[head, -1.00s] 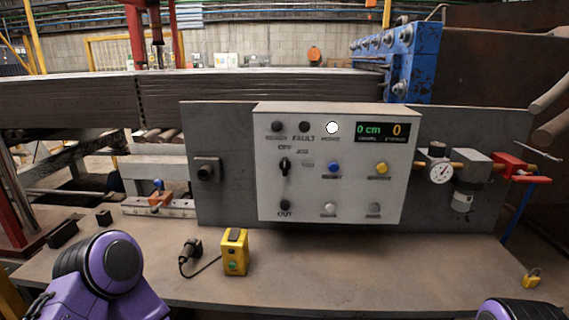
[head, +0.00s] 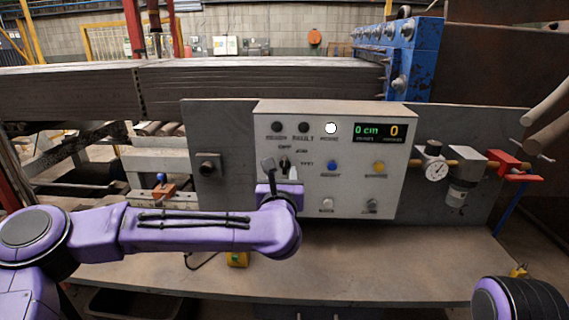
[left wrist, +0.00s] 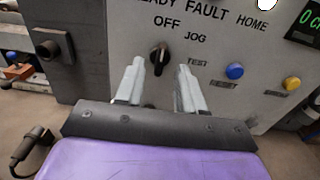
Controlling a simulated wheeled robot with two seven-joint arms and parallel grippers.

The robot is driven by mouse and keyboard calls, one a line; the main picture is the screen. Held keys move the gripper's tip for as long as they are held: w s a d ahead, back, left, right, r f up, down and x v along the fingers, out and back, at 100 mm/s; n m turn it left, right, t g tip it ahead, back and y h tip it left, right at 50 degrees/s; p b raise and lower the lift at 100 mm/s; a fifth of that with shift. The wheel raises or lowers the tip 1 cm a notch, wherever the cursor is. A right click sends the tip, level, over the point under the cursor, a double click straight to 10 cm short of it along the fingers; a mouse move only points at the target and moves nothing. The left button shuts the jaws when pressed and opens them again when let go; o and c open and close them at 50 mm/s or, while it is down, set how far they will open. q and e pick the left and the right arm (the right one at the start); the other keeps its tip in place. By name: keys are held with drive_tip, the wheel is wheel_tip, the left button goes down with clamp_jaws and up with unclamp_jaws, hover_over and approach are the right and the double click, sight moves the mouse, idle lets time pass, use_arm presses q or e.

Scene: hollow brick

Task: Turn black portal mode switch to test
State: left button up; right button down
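The black mode switch (head: 284,161) is a small knob on the light grey control panel (head: 300,113). OFF, JOG and TEST are lettered above and to the right of it. In the left wrist view the knob (left wrist: 159,57) stands roughly upright, its upper end towards OFF. My left gripper (left wrist: 162,68) is open, its two pale fingers apart below and either side of the knob. I see no contact with the knob. In the head view my left gripper (head: 282,176) is in front of the panel, partly hidden by its wrist. My right gripper is out of view.
A blue button (head: 332,166) and a yellow one (head: 379,167) sit right of the switch. A yellow box (head: 238,259) on the bench is partly behind my left arm. A gauge (head: 437,170) and red valve (head: 509,167) stand at the right. The bench's middle right is clear.

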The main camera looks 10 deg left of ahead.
sight(284, 167)
use_arm(q)
drive_tip(key=w, duration=0.3)
drive_tip(key=shift+w+a+p, duration=0.15)
drive_tip(key=shift+w+p, duration=0.1)
drive_tip(key=shift+p, duration=0.1)
clamp_jaws()
